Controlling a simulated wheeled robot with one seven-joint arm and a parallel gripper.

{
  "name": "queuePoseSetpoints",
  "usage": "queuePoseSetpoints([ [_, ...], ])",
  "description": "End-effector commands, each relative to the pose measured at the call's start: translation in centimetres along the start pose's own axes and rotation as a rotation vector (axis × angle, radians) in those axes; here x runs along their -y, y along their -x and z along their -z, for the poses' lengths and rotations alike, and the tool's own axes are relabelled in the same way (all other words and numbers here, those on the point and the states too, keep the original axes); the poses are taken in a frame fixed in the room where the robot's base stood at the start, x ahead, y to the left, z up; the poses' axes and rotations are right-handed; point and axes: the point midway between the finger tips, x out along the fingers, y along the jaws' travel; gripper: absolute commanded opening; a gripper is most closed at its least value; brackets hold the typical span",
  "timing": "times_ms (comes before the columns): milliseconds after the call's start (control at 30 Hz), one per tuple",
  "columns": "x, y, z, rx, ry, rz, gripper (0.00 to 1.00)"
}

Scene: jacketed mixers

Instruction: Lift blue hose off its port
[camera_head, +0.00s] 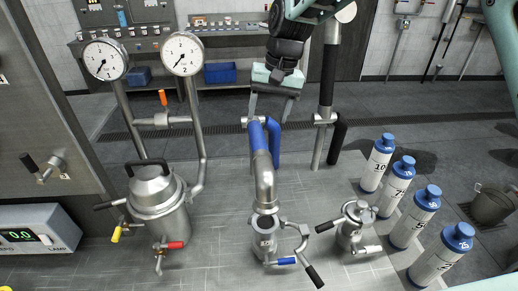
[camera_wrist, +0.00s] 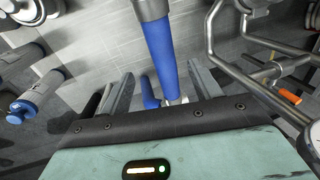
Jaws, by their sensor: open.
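The blue hose (camera_head: 256,137) slopes down to a metal elbow (camera_head: 264,185) that sits over the port on a small steel vessel (camera_head: 265,240). A second blue length (camera_head: 274,143) hangs just to its right. My gripper (camera_head: 270,112) is open, pointing down above the upper end of the hose. In the wrist view, the hose (camera_wrist: 162,45) runs between the directions of the two spread fingers (camera_wrist: 160,69). The fingers are not closed on it. Whether either finger touches it cannot be told.
A jacketed vessel with two gauges (camera_head: 105,60) stands left. A black hose (camera_head: 328,75) rises at right, with a small lidded vessel (camera_head: 352,228) in front. Several blue-capped bottles (camera_head: 396,187) line the right edge.

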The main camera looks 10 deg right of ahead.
Motion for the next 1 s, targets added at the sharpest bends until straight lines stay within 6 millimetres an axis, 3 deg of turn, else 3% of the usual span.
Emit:
queuePoseSetpoints([
  [400, 0.0, -8.6, -0.1, 0.005, 0.001, -0.002, 0.63],
  [600, 0.1, -11.8, -0.1, 0.003, 0.001, -0.001, 0.63],
  [800, 0.0, -13.2, -0.1, 0.0, 0.002, 0.0, 0.63],
  [1000, 0.0, -13.5, -0.1, -0.001, 0.002, 0.001, 0.63],
])
